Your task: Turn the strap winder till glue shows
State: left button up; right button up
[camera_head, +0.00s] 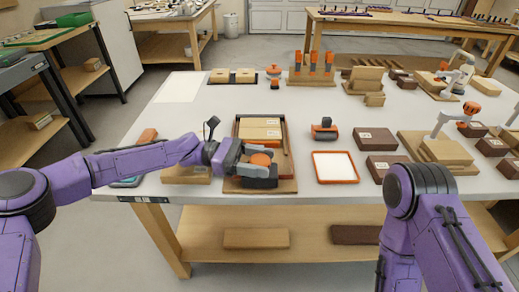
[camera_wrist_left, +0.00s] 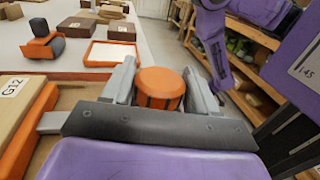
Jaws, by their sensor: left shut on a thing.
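The strap winder's round orange knob (camera_head: 261,159) sits at the front of a framed wooden assembly (camera_head: 259,133) on the bench. My left gripper (camera_head: 259,164) is around the knob, with one finger on each side. In the left wrist view, the ribbed orange knob (camera_wrist_left: 160,84) is held between the two grey fingers of the gripper (camera_wrist_left: 161,92). The labelled wood block with an orange strip (camera_wrist_left: 20,108) is at the left there. I cannot make out glue at the joints. My right arm shows in the head view, but its gripper is out of view.
An orange-rimmed white tray (camera_head: 335,181) and an orange-and-black tool (camera_head: 324,130) stand to the right. Several dark boxes, one here (camera_head: 375,139), lie further right. A wooden block (camera_head: 186,175) lies left under my left forearm. Bare bench (camera_head: 340,97) lies behind.

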pick_arm(q)
jog(key=m+g, duration=0.1)
jog(key=g, duration=0.1)
jog(key=m+g+y, duration=0.1)
jog(key=g, duration=0.1)
jog(key=shift+d+f+m+y, duration=0.1)
jog(key=shift+f+m+y, duration=0.05)
jog(key=shift+m+y, duration=0.2)
jog(key=shift+m+g+y+b, duration=1.45)
jog(key=shift+m+g, duration=0.4)
jog(key=shift+g, duration=0.55)
jog(key=shift+y, duration=0.4)
jog(key=o, duration=1)
jog(key=shift+c, duration=0.2)
